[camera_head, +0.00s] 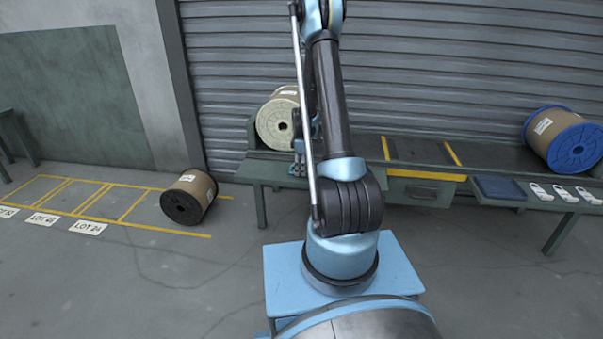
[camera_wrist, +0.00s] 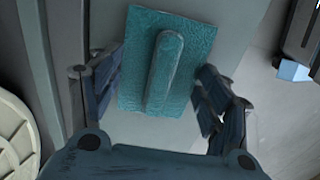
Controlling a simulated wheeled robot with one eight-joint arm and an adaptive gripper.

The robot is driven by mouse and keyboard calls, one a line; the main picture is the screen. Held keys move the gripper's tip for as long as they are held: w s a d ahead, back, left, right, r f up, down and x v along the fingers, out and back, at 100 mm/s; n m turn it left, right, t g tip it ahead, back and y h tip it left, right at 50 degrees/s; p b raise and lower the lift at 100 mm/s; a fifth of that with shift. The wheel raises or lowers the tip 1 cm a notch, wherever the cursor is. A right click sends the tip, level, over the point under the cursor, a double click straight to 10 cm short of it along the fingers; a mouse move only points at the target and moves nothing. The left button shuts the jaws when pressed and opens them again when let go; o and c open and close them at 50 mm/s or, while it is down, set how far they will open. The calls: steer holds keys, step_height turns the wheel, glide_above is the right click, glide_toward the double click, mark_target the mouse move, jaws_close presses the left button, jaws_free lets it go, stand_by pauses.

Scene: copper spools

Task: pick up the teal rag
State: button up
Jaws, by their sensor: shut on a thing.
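The teal rag (camera_wrist: 187,72) is a flat, textured rectangle with a raised ridge along its middle. In the wrist view it lies between the two fingers of my gripper (camera_wrist: 160,92). The fingers are shut on it, one at its left edge and one at its right edge. In the head view my gripper (camera_head: 299,160) is low at the left part of the bench, partly hidden behind my arm. Only a small bit of teal shows there. I cannot tell whether the rag is clear of the bench top.
A cream spool (camera_head: 270,123) stands on the bench (camera_head: 262,170) close left of my gripper. A blue spool (camera_head: 573,148), a dark blue tray (camera_head: 499,188) and white tags (camera_head: 562,192) are at the bench's right. A black-ended spool (camera_head: 182,207) lies on the floor at left.

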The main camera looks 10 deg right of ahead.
steer(key=shift+r, duration=0.15)
step_height(320, 180, up, 10)
steer(key=shift+f, duration=0.1)
stand_by(0.6)
steer(key=o, duration=0.6)
steer(key=c, duration=0.4)
